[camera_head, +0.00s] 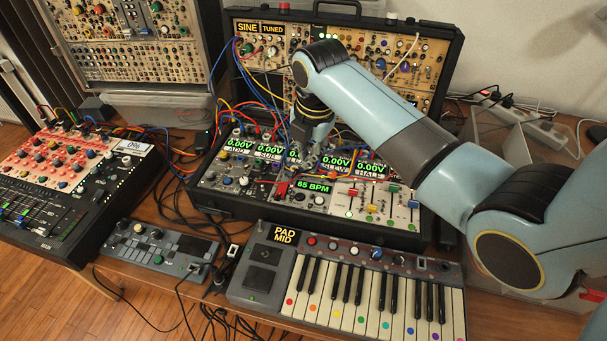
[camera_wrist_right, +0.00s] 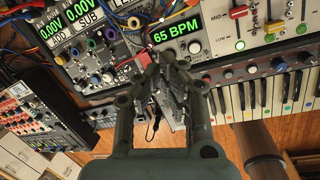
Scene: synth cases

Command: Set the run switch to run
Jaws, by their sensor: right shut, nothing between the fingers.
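The modular synth case (camera_head: 215,203) lies open on the table, with its lower panel facing up. A green-lit 65 BPM display (camera_head: 314,187) sits on that panel, and it also shows in the wrist view (camera_wrist_right: 176,33). A red part (camera_head: 281,188) lies just left of the display. I cannot make out the run switch or its position for certain; my gripper may hide it. My right gripper (camera_head: 303,163) is over the panel, just behind the display, pointing down. In the wrist view its fingers (camera_wrist_right: 163,66) are shut and empty, just below the display. My left gripper is not in view.
Patch cables (camera_head: 258,92) loop over the panel's left and back. A keyboard (camera_head: 350,293) stands in front, with a small grey box (camera_head: 158,250) to its left. A mixer (camera_head: 62,190) stands at far left. Power strips (camera_head: 520,117) lie at back right.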

